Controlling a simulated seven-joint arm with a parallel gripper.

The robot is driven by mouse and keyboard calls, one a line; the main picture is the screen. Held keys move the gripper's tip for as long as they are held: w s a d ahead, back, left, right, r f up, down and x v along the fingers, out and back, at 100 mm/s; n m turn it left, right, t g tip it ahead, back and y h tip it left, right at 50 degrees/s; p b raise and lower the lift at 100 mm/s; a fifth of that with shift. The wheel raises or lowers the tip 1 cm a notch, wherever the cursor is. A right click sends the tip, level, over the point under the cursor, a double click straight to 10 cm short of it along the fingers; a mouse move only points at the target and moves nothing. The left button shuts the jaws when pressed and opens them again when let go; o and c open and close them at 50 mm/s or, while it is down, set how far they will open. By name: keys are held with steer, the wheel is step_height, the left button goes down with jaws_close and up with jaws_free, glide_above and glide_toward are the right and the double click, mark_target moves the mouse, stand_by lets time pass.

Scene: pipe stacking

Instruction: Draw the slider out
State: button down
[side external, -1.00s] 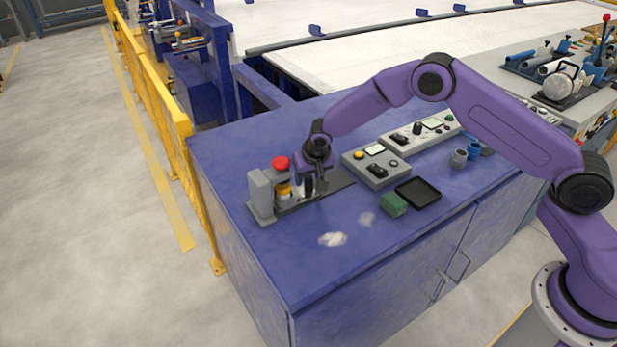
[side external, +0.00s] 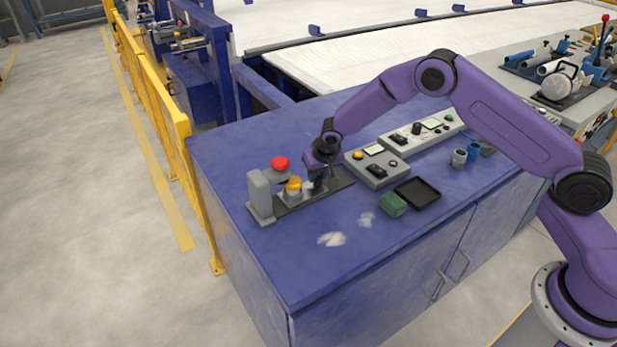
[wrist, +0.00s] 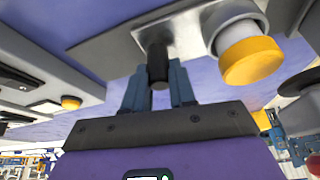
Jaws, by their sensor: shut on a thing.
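The slider is a light metal plate that carries a yellow-topped round piece (side external: 293,186) on a grey body, on a dark base rail (side external: 337,181). The yellow piece also shows in the wrist view (wrist: 252,61). My gripper (side external: 314,184) is at the right end of the slider. In the wrist view my gripper (wrist: 158,84) is shut on the slider's dark round handle (wrist: 157,62), with one blue finger on each side. A grey upright post (side external: 261,196) with a red button (side external: 280,163) on its arm stands at the rail's left end. The yellow piece sits right of the post.
A grey control box (side external: 377,168) stands just right of my gripper, with a longer panel (side external: 423,132) behind it. A green block (side external: 393,204) and a black tray (side external: 418,192) lie in front. The blue bench's front left is mostly clear.

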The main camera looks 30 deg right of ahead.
steer(key=d, duration=0.8)
steer(key=shift+d, duration=0.25)
steer(key=c, duration=1)
jaws_free()
steer(key=shift+o, duration=0.4)
steer(key=shift+a, duration=0.1)
steer(key=shift+r, duration=0.2)
steer(key=v, duration=1.7)
